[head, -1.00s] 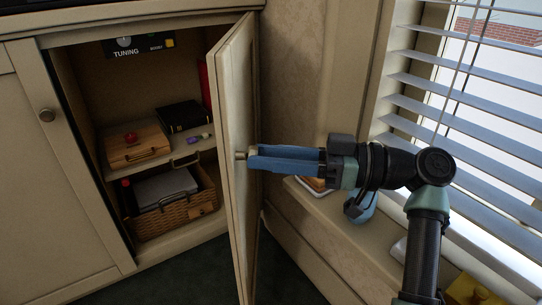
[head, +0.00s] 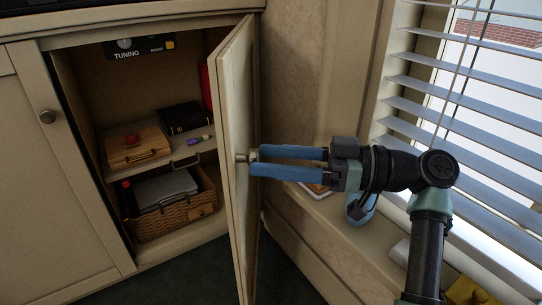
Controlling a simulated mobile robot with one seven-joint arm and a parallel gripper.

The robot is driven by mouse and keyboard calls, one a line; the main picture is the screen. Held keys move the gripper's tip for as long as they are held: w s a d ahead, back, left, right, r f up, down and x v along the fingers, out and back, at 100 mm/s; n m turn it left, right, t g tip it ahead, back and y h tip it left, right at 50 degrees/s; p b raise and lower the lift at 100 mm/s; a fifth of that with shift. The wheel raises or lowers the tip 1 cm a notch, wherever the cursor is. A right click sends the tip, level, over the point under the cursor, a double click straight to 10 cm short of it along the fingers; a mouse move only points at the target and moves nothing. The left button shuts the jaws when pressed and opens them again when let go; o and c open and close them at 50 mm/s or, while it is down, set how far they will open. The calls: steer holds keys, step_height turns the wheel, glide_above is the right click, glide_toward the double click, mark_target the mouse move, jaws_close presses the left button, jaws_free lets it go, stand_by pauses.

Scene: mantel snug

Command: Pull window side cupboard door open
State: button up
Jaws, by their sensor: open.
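The window side cupboard door (head: 236,120) stands swung wide open, seen nearly edge-on, on the right of the cupboard opening. Its round knob (head: 243,157) shows on the outer face, toward the window. My gripper (head: 253,162) is open, with its two blue fingers pointing left at the door. The fingertips are at the knob, one above and one just below it; whether they touch it I cannot tell. The cupboard's inside (head: 90,85) is in plain view.
Inside are a wooden box (head: 137,147), a black book (head: 184,117) and a wicker basket (head: 176,217). The other cupboard door (head: 40,190) is shut on the left. The window sill (head: 375,245) and blinds (head: 470,125) are close to my arm on the right.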

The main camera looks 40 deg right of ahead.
steer(key=p+v, duration=0.2)
steer(key=v, duration=0.5)
steer(key=shift+p, duration=0.3)
